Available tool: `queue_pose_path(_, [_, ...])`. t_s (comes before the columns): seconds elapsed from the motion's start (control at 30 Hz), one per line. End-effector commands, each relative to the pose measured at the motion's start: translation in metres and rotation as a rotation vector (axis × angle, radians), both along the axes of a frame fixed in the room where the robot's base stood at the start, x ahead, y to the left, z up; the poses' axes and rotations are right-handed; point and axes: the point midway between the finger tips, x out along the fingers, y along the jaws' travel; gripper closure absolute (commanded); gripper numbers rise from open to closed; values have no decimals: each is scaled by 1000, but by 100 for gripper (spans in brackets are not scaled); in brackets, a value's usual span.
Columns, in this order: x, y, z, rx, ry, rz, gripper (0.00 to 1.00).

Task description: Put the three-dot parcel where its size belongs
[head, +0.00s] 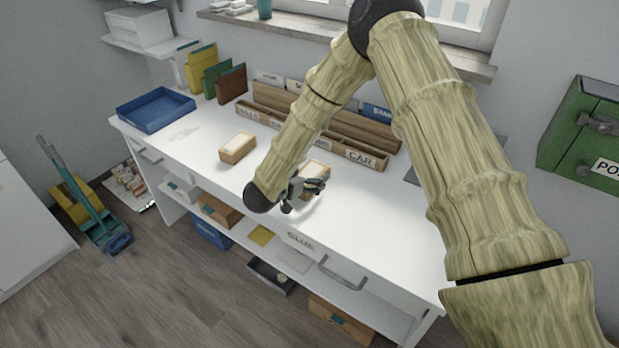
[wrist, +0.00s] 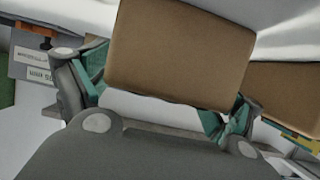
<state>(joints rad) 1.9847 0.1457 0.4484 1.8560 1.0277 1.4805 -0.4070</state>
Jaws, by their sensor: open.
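A small brown parcel with a pale top (head: 315,171) stands on the white desk, partly hidden by my gripper (head: 301,189). A second, similar parcel (head: 237,148) stands further left on the desk. In the wrist view, a brown box (wrist: 180,55) fills the space ahead of my open gripper (wrist: 163,92). The teal-padded fingers lie at its two sides; I cannot tell whether they touch it. Another brown box face (wrist: 297,98) shows at the right there. No dots can be made out on either parcel.
A wooden organizer with labelled slots (head: 368,157), one reading "CAR", stands at the desk's back. A blue tray (head: 155,109) sits at the far left corner, beside upright coloured folders (head: 217,84). A green box (head: 584,128) hangs on the right wall. The desk's front right is clear.

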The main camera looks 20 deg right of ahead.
Motion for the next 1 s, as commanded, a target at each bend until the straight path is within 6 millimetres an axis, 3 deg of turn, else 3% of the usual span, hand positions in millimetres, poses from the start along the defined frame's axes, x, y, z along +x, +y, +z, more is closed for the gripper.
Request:
queue_pose_path(0.17, [0,0,-1,0,0,1,8])
queue_pose_path(0.43, [0,0,-1,-1,1,0,53])
queue_pose_path(1.0, [0,0,-1,0,1,0,61])
